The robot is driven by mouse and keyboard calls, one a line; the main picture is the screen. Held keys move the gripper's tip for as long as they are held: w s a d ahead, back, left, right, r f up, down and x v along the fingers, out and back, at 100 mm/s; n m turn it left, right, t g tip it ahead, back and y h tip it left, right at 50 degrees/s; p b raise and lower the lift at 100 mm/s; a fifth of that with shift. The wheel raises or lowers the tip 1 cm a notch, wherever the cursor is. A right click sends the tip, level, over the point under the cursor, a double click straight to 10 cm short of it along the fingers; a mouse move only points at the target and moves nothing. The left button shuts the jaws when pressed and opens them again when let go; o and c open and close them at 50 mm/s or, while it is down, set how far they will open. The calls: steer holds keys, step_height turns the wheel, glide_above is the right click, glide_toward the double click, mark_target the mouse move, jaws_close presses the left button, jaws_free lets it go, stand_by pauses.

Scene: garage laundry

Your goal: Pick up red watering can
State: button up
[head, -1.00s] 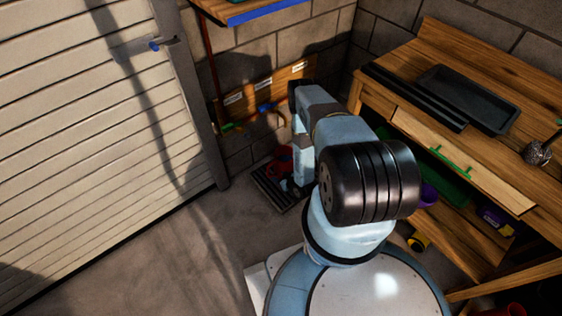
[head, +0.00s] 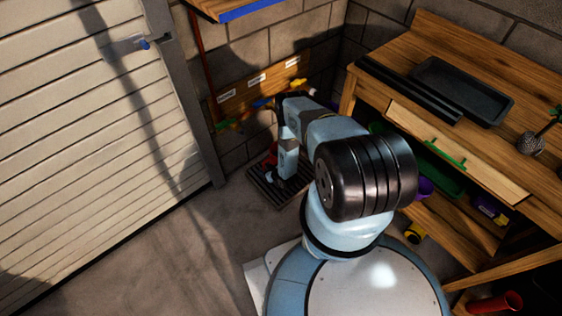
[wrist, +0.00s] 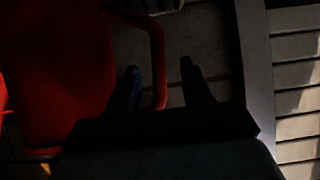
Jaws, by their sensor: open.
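The red watering can (wrist: 60,70) fills the left of the dark wrist view. Its thin curved handle (wrist: 158,42) runs down on the right of its body. My gripper (wrist: 159,68) is open, with one dark finger on each side of the handle's lower part. I cannot tell whether either finger touches it. In the head view only small red parts of the can (head: 272,152) show beside my arm, which hides the rest. It is over a dark slatted grate (head: 262,190) on the floor.
A block wall with a hook board (head: 262,84) stands behind the grate. The slatted garage door (head: 90,150) is at left. A wooden workbench (head: 470,120) with a black tray (head: 462,95) is close on the right. The floor (head: 170,260) at front left is clear.

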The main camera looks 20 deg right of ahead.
mark_target(263, 168)
steer(key=shift+x, duration=1.65)
jaws_close()
steer(key=shift+w+d+r, duration=0.1)
steer(key=shift+w, duration=0.05)
